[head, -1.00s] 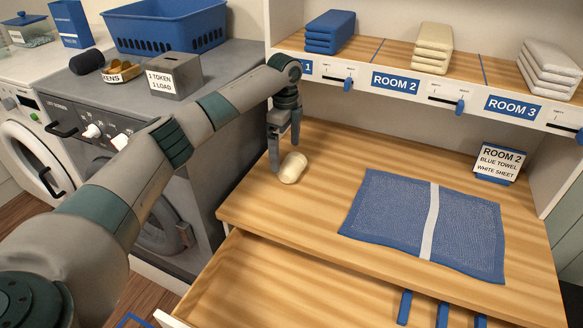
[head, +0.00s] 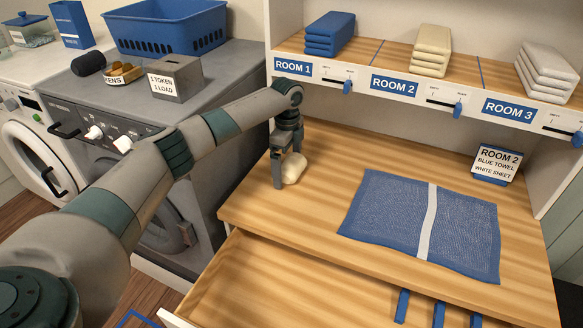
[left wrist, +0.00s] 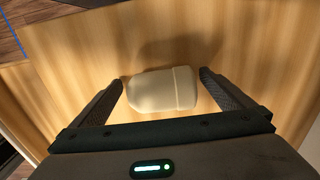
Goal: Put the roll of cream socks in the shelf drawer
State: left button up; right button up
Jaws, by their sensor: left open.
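The roll of cream socks (head: 293,168) lies on the wooden worktop, near its left end. My left gripper (head: 285,172) points down at the roll with its fingers open. In the left wrist view the roll (left wrist: 162,90) lies between the two open fingertips (left wrist: 163,82), with a small gap on each side. The drawer (head: 270,285) below the worktop is pulled open, and the part of its inside that shows is bare wood. My right gripper is not in view.
A blue towel (head: 390,215) with a white stripe lies flat on the worktop. A Room 2 sign (head: 497,165) stands behind it. Above is a shelf (head: 385,60) with folded stacks. A washing machine (head: 110,140) with a token box (head: 175,78) stands left.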

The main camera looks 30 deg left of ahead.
aim_at(287, 161)
pick_arm(q)
jog(key=c, duration=1.2)
jog(key=shift+o, duration=0.2)
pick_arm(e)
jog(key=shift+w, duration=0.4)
pick_arm(q)
jog(key=shift+r, duration=0.15)
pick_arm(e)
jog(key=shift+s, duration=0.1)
pick_arm(q)
jog(key=shift+r, duration=0.6)
notch_tip(287, 161, up, 8)
jog(key=shift+r+b, duration=0.1)
jog(key=shift+b, duration=1.05)
jog(key=shift+r, duration=0.2)
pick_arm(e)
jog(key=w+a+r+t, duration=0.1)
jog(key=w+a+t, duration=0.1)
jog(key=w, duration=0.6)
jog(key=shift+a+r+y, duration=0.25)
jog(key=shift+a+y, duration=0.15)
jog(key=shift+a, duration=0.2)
